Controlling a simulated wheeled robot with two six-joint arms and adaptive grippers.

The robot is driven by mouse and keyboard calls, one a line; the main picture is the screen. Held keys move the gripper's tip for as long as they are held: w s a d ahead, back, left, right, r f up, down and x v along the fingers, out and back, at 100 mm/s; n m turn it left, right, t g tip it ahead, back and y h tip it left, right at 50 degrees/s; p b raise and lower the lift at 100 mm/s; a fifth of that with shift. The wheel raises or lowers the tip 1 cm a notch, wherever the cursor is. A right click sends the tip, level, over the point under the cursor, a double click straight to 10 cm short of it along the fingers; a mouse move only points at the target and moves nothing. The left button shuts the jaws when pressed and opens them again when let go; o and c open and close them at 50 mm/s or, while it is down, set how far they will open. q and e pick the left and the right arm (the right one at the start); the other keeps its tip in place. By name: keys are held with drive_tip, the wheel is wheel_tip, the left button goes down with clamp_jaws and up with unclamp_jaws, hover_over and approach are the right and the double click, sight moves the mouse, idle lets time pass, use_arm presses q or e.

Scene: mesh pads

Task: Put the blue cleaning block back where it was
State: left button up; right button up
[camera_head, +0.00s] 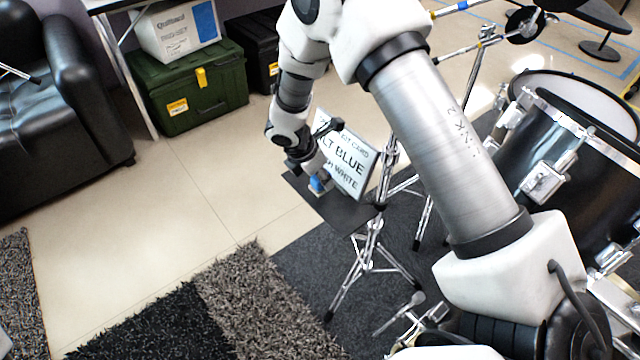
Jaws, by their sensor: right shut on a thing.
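The blue cleaning block (317,184) is small and sits at the tip of my right gripper (314,181), partly covered by the fingers. My right gripper is shut on it, just over a dark flat stand top (338,212). I cannot tell whether the block touches that surface. A white card (346,160) with large printed words, including "BLUE" and "WHITE", leans upright right behind the gripper. Part of its text is hidden by my arm. My left gripper is not in view.
Chrome stand legs (372,255) hold the dark top. A black drum (560,150) stands at right. A green chest (190,88) and a black sofa (65,110) are at upper left. Shaggy rugs (250,300) cover the front floor. Bare tiles (190,190) lie left of the stand.

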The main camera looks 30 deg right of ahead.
sight(320, 186)
wheel_tip(320, 186, down, 4)
drive_tip(key=shift+w+d+r+b, duration=0.1)
drive_tip(key=shift+w+r+b, duration=0.1)
drive_tip(key=shift+b, duration=0.75)
drive_tip(key=shift+f, duration=0.1)
drive_tip(key=o, duration=1.1)
